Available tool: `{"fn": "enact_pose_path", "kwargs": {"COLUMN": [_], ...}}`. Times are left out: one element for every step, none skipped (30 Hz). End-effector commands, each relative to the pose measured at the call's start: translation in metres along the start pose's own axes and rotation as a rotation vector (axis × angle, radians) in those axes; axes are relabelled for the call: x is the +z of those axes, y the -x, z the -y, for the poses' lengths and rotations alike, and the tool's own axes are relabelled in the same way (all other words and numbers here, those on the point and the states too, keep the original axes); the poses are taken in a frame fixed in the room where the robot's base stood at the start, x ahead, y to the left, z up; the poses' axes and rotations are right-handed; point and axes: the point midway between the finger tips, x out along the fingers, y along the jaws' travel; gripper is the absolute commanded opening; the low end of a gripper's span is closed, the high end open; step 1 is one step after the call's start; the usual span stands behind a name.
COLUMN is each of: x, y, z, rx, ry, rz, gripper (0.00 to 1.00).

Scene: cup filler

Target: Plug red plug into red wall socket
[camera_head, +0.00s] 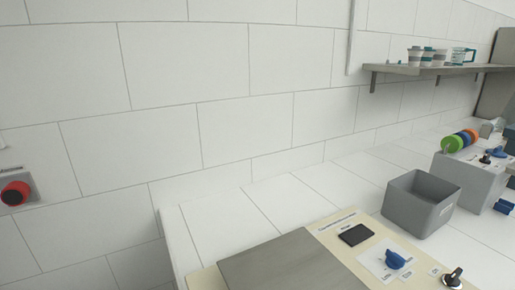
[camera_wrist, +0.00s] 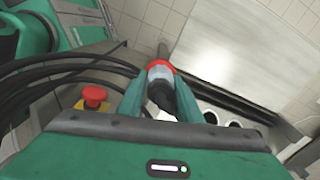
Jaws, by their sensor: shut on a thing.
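In the wrist view the red plug (camera_wrist: 160,68) has a red collar, a pale grey body and a dark lower part. My gripper (camera_wrist: 160,84) is shut on it, with one teal finger on each side. Its red end points away from the wrist. In the head view the red wall socket (camera_head: 15,193) is at the far left edge, a red round fitting with a dark centre on a grey plate on the white tiled wall. My gripper and the plug are not in the head view, so their distance from the socket cannot be told.
A white counter (camera_head: 215,225) runs along the wall at the right. On it are a grey open bin (camera_head: 420,203), a panel with a blue knob (camera_head: 395,259) and a grey block with coloured discs (camera_head: 452,144). A shelf (camera_head: 425,70) holds cups.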

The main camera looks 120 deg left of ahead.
Motion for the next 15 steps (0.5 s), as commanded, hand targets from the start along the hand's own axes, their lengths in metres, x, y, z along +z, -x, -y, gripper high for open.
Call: {"fn": "enact_pose_path", "kwargs": {"x": [0.000, 0.000, 0.001, 0.001, 0.002, 0.004, 0.006, 0.008, 0.013, 0.016, 0.021, 0.027, 0.032, 0.039, 0.048], "y": [-0.001, -0.002, -0.004, -0.007, -0.009, -0.013, -0.016, -0.021, -0.029, -0.034, -0.040, -0.049, -0.056, -0.063, -0.073], "z": [0.001, 0.001, 0.002, 0.003, 0.005, 0.006, 0.008, 0.010, 0.013, 0.015, 0.018, 0.021, 0.024, 0.026, 0.029], "rx": [0.000, 0.000, 0.000, -0.001, -0.002, -0.004, -0.005, -0.006, -0.007, -0.009, -0.012, -0.013, -0.015, -0.016, -0.016], "ry": [0.003, 0.007, 0.014, 0.019, 0.027, 0.040, 0.051, 0.067, 0.092, 0.109, 0.131, 0.160, 0.181, 0.206, 0.241], "rz": [0.001, 0.003, 0.006, 0.009, 0.014, 0.022, 0.029, 0.038, 0.053, 0.066, 0.078, 0.097, 0.113, 0.130, 0.157], "gripper": [0.05, 0.05, 0.05, 0.05, 0.05, 0.05, 0.05, 0.05, 0.05, 0.05, 0.05, 0.05, 0.05, 0.05, 0.05]}}
